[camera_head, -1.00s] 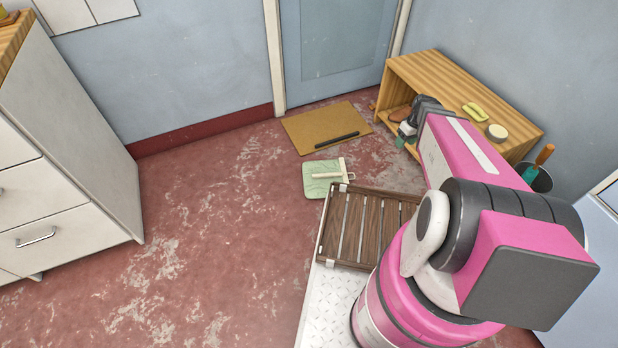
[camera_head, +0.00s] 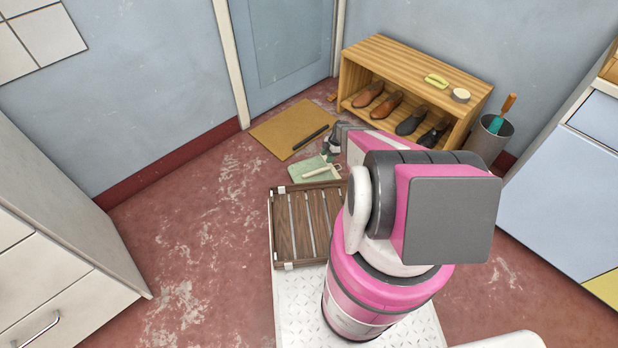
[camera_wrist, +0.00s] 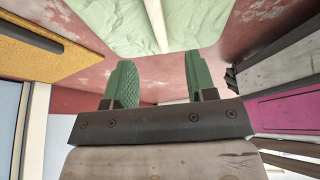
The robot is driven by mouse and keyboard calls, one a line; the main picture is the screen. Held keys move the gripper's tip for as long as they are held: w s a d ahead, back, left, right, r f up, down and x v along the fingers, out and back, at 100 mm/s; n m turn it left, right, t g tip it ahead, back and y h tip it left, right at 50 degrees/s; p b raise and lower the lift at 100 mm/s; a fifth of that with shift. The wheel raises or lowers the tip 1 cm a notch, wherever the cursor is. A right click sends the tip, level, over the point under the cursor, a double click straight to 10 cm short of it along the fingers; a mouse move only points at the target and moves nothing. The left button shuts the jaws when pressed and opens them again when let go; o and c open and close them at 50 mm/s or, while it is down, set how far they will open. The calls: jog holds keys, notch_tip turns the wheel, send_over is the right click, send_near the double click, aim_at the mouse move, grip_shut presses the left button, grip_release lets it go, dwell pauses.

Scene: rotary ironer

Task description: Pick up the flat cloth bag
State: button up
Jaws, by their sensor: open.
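The flat cloth bag (camera_head: 299,171) is pale green with a cream strip, apparently its handle. It lies on the red floor between the slatted wooden rack and the brown mat. My gripper (camera_head: 327,156) shows small at the bag's far right edge in the head view, partly hidden by my arm. In the wrist view the bag (camera_wrist: 100,22) fills the top, with the cream strip at its middle. The two green fingers of my gripper (camera_wrist: 160,78) are spread, with nothing between them. The bag is beyond the fingertips, and I see no contact.
A brown mat (camera_head: 272,125) with a dark bar (camera_head: 310,137) lies by the door. A wooden shelf (camera_head: 410,62) with shoes stands behind my arm, beside a metal bin (camera_head: 488,140). The slatted rack (camera_head: 293,225) is close to the bag. Floor to the left is clear.

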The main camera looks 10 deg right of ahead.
send_over(319, 170)
jog(key=d, duration=0.2)
jog(key=f, duration=0.4)
jog(key=shift+w+d+f, duration=0.1)
jog(key=shift+w+f, duration=0.1)
jog(key=shift+f, duration=0.15)
jog(key=x, duration=0.5)
jog(key=shift+w, duration=0.25)
grip_shut()
